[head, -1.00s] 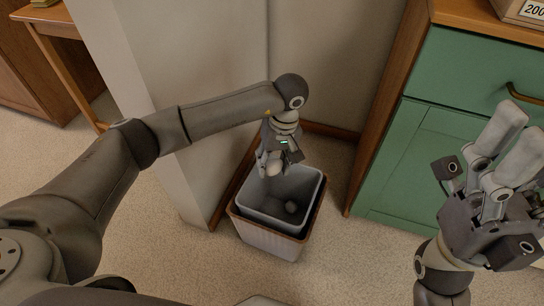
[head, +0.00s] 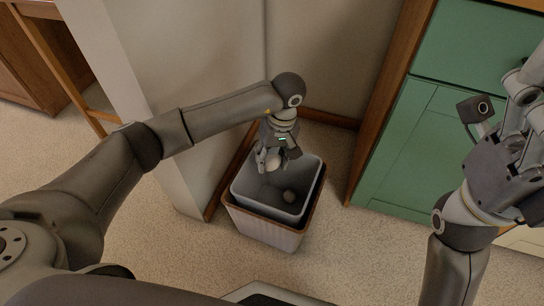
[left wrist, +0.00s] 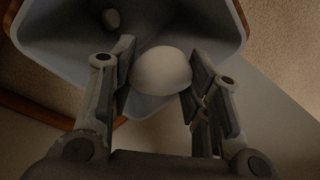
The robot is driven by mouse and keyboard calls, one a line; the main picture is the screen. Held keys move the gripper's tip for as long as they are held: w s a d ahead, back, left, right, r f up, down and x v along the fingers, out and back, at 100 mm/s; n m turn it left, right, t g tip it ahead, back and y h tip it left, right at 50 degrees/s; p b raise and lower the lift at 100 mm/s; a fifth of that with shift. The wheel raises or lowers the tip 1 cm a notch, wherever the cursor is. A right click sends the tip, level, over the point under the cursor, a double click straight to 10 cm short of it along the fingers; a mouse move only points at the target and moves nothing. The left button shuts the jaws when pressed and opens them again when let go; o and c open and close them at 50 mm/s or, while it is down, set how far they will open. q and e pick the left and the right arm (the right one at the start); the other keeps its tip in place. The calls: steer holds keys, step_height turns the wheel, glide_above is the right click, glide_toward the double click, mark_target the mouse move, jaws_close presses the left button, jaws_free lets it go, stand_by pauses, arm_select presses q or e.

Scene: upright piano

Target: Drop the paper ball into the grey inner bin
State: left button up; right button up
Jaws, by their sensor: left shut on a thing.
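My left gripper (head: 270,158) is shut on a pale, roundish paper ball (head: 273,162). It holds the ball over the left back part of the open grey inner bin (head: 265,203). In the left wrist view the ball (left wrist: 161,71) sits between the two fingers (left wrist: 158,82), with the grey bin wall (left wrist: 65,58) behind it. The grey bin stands inside a pale outer bin with a brown rim (head: 262,229). Another small pale ball (head: 289,196) lies inside the grey bin. My right gripper (head: 530,88) is at the right edge, partly cut off.
A pale wall or column (head: 150,80) stands close to the left of the bins. A green cabinet (head: 420,150) with a brown side panel stands to their right. Carpet (head: 150,235) is clear in front. A wooden table (head: 40,40) is at the upper left.

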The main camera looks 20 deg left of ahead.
arm_select(q)
steer(key=o, duration=0.7)
steer(key=shift+r, duration=0.15)
steer(key=r, duration=0.4)
steer(key=d+r, duration=0.1)
steer(key=r, duration=0.2)
steer(key=w+r, duration=0.1)
steer(key=r, duration=0.3)
steer(key=shift+d+r, duration=0.25)
steer(key=shift+r, duration=0.05)
